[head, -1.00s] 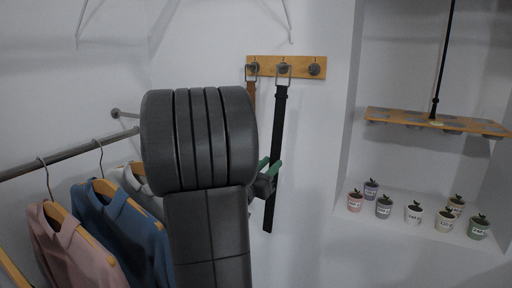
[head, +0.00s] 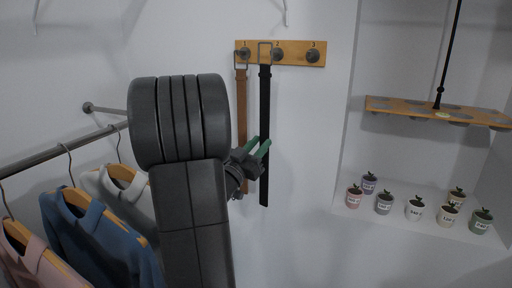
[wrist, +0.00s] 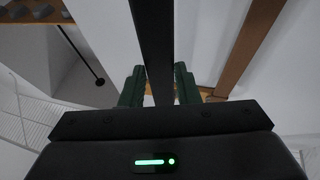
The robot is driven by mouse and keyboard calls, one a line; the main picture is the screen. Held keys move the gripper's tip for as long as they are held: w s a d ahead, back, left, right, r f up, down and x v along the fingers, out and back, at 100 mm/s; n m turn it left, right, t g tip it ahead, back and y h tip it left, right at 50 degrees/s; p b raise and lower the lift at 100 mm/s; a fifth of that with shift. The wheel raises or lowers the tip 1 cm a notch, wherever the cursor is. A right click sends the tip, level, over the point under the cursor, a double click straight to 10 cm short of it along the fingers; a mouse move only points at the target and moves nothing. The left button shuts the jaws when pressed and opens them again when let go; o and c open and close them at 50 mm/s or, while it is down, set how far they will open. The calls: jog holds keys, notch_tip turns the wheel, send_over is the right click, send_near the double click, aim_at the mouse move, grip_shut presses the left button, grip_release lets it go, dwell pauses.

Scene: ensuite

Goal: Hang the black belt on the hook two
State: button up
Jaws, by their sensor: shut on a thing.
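The black belt (head: 265,100) hangs upright along the wall, its buckle (head: 264,43) at the top. The buckle is beside hook two (head: 278,55), just left of its knob and close to it; I cannot tell whether they touch. My gripper (head: 258,148) is shut on the belt's strap in its lower half. In the wrist view the dark strap (wrist: 153,45) runs between the green fingers (wrist: 157,85). The lower end hangs below the fingers.
A brown belt (head: 241,110) hangs by its buckle at hook one (head: 244,54). Hook three (head: 313,55) is bare. A clothes rail (head: 45,158) with several shirts stands left. Potted plants (head: 414,210) sit in the right alcove under a hanging wooden board (head: 395,108).

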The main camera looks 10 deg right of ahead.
jog(key=w+d+f+b, duration=0.1)
jog(key=w+d+f, duration=0.1)
jog(key=w+d, duration=0.2)
jog(key=shift+w+f, duration=0.15)
jog(key=shift+w, duration=0.7)
dwell(0.3)
dwell(0.4)
jog(key=o, duration=1.1)
jog(key=shift+a, duration=0.1)
jog(key=s+a, duration=0.6)
jog(key=a, duration=0.1)
jog(key=s+a+f, duration=0.1)
jog(key=s+a, duration=0.2)
jog(key=a, duration=0.1)
jog(key=shift+s+b, duration=0.4)
